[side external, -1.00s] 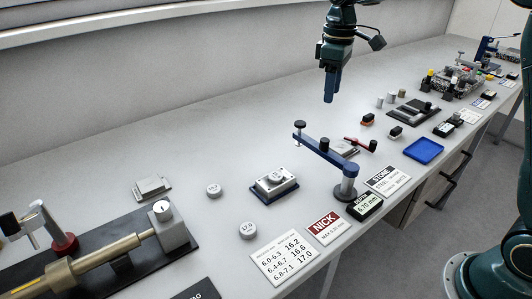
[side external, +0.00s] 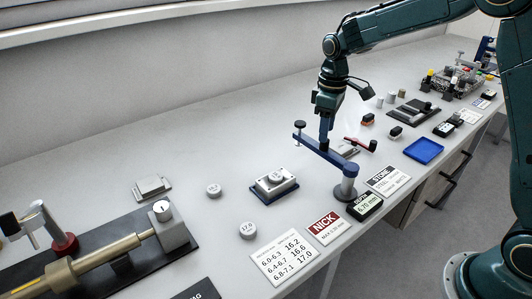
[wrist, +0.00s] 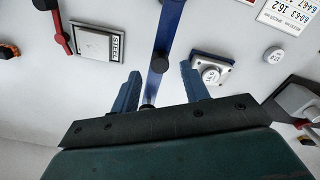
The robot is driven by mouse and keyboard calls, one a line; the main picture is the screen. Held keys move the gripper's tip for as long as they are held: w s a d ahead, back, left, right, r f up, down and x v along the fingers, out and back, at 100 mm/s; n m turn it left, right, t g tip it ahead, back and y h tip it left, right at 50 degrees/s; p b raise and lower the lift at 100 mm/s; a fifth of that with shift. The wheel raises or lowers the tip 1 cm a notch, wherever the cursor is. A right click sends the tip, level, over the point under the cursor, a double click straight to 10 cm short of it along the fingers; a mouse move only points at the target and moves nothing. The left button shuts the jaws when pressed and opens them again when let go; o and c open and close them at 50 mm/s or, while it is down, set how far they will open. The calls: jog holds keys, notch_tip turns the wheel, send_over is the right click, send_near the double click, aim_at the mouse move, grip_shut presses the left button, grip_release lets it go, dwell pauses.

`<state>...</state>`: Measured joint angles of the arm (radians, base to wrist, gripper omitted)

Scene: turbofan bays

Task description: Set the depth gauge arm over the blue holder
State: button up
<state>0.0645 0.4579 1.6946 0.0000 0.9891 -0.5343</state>
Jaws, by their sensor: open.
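The depth gauge arm (side external: 325,150) is a blue bar on a grey post (side external: 345,185), with a dark knob at its far end. It points back-left, beside the blue holder and not over it. The blue holder (side external: 287,194) is a blue base carrying a light grey block with a round piece on top. In the wrist view the holder (wrist: 213,88) is right of my fingers. My gripper (wrist: 159,70) is open, with one finger on each side of the arm (wrist: 160,75). In the side view my gripper (side external: 325,142) is down at the bar; contact cannot be told.
A small steel plate (wrist: 97,43) and a red lever (wrist: 60,28) lie left of my fingers. Bench around the holder is mostly clear.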

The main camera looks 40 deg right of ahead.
aim_at(324, 148)
jog(key=shift+f, duration=1.5)
jog(key=shift+c, duration=0.3)
grip_shut()
